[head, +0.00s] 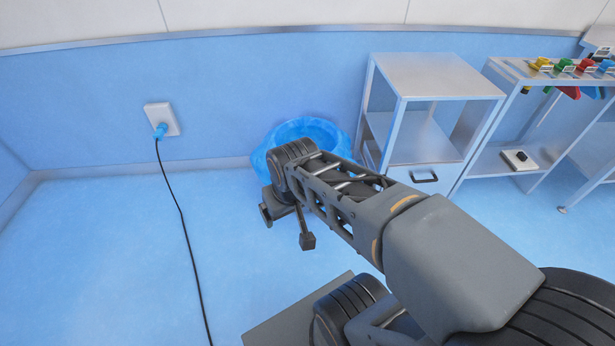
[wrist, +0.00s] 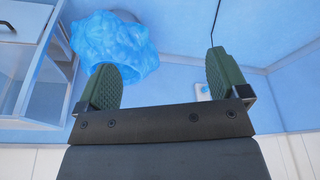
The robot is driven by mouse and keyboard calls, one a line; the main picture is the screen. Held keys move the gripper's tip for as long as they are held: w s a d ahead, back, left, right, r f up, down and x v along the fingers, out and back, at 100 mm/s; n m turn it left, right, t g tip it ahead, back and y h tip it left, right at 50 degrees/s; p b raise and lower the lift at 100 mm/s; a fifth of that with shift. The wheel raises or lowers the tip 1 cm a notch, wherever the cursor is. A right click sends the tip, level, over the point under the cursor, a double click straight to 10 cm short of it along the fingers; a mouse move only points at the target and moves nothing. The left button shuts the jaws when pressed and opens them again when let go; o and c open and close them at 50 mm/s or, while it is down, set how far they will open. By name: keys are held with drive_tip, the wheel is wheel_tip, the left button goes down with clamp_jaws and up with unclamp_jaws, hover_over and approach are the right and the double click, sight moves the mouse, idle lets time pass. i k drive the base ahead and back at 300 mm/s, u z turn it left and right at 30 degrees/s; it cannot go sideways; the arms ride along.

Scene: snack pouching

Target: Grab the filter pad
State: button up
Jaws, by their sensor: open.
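I cannot make out a filter pad in either view. My gripper (head: 286,226) hangs at the end of my arm, in front of the blue-lined bin and above the blue floor. In the wrist view my gripper (wrist: 160,66) has its two green ribbed fingers wide apart, with nothing between them. My arm hides part of the floor and part of the bin in the head view.
A round bin with a blue liner (head: 309,128) stands by the wall; the liner also shows in the wrist view (wrist: 112,45). A metal cabinet (head: 430,75) stands right of it. A bench (head: 520,72) holds coloured items. A black cable (head: 183,225) runs from a wall socket (head: 163,113).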

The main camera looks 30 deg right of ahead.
sight(520, 160)
drive_tip(key=u, duration=1.4)
drive_tip(key=k, duration=1)
drive_tip(key=z, duration=3.7)
drive_tip(key=i, duration=0.5)
drive_tip(key=z, duration=0.05)
